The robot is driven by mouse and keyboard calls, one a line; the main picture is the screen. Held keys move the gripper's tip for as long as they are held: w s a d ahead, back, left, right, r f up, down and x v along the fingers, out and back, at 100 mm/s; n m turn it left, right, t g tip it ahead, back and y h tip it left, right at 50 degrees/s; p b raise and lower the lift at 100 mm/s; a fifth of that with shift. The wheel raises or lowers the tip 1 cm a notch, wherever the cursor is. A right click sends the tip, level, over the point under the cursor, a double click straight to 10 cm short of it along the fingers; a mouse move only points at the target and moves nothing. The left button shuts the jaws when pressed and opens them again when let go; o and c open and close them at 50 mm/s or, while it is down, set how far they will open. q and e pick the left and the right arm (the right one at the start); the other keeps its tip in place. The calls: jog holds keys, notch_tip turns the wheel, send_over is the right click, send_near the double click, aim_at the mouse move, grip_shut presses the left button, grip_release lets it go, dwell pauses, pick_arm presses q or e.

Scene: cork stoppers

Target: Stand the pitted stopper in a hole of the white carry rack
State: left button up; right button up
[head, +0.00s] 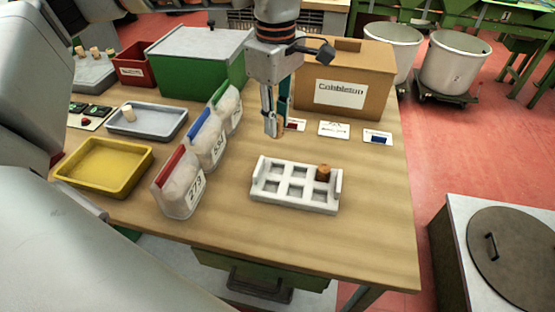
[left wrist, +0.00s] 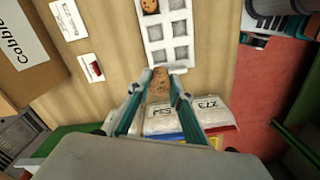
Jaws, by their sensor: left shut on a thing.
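The white carry rack (head: 296,203) lies on the wooden table with two rows of square holes. One brown stopper (head: 323,172) stands in its back right hole; in the left wrist view this stopper (left wrist: 150,5) shows dark spots. My left gripper (head: 274,130) points down behind the rack, above the table. It is shut on a brown cork stopper, which shows between the fingertips in the left wrist view (left wrist: 159,84). The held stopper looks speckled, but I cannot tell for sure whether it is pitted. It is apart from the rack's holes. My right gripper is not in view.
Three labelled bags (head: 181,187) stand left of the rack. Further left are a yellow tray (head: 75,178), a grey tray (head: 170,131) with a pale stopper (head: 128,112), and a green box (head: 190,62). A cardboard box (head: 365,75) and small cards stand behind. Table right of the rack is clear.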

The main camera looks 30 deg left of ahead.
pick_arm(q)
notch_tip(320, 180, down, 12)
jog(key=shift+f+b, duration=0.15)
jog(key=shift+b, duration=0.15)
jog(key=shift+f, duration=0.1)
jog(key=shift+f, duration=0.25)
jog(key=o, duration=0.7)
jog(key=shift+f, duration=0.1)
notch_tip(320, 180, up, 13)
jog(key=shift+f+p, duration=0.1)
jog(key=shift+p, duration=0.2)
dwell(0.5)
